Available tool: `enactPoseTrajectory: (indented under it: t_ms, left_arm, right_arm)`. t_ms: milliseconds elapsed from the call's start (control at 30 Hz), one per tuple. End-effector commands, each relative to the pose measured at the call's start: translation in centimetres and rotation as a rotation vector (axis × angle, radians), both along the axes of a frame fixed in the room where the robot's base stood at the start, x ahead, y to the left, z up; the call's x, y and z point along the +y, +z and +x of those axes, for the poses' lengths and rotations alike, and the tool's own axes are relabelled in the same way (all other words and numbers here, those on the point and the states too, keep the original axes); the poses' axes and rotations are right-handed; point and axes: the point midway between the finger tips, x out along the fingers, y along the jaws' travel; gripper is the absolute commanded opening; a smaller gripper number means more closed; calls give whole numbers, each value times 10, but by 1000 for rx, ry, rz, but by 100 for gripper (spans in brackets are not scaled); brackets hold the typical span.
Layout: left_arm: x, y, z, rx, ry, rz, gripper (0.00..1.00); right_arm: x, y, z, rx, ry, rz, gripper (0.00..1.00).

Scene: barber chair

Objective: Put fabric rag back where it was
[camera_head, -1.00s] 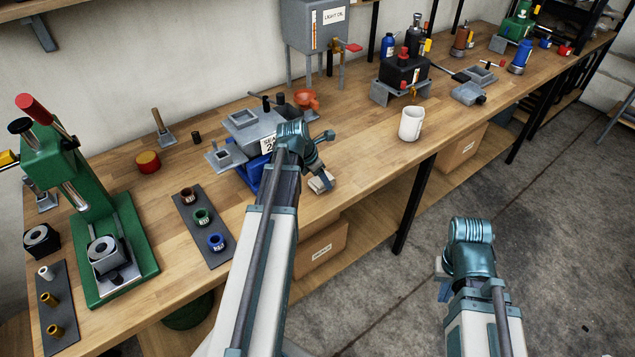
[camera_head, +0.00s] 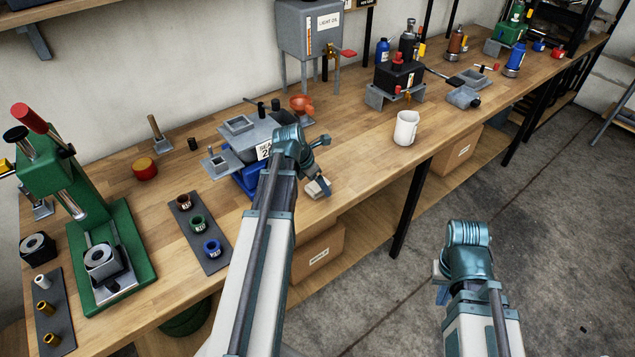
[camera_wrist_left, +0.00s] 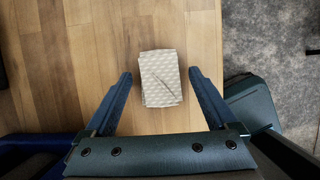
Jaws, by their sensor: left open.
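The fabric rag, a beige folded cloth with a woven pattern (camera_wrist_left: 161,78), lies on the wooden workbench (camera_wrist_left: 70,70) in the left wrist view, near the bench's front edge. In the head view a small part of the pale rag (camera_head: 315,189) shows beside my left gripper (camera_head: 322,184). My left gripper (camera_wrist_left: 160,76) is open. Its two fingers stand either side of the rag with a gap on both sides, and the rag looks unheld. My right gripper (camera_head: 441,285) is low at the right, beyond the bench edge over the floor. Its fingers are mostly hidden.
A blue and grey scale (camera_head: 245,183) stands close left of my left gripper. A white mug (camera_head: 406,128) stands to the right. A dark mat (camera_head: 208,240) with several coloured rings and a green press (camera_head: 110,260) are at the left. Bench between gripper and mug is clear.

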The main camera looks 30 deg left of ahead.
Motion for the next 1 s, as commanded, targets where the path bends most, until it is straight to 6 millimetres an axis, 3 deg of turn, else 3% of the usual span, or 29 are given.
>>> enactPoseTrajectory:
  t_ms: [700, 1000]
  left_arm:
    - [15, 100, -37, 0, 1, 0, 91]
    - [17, 109, -42, 0, 0, 0, 91]
  right_arm:
    - [0, 100, 0, 0, 1, 0, 0]
    - [0, 109, 0, 0, 2, 0, 0]
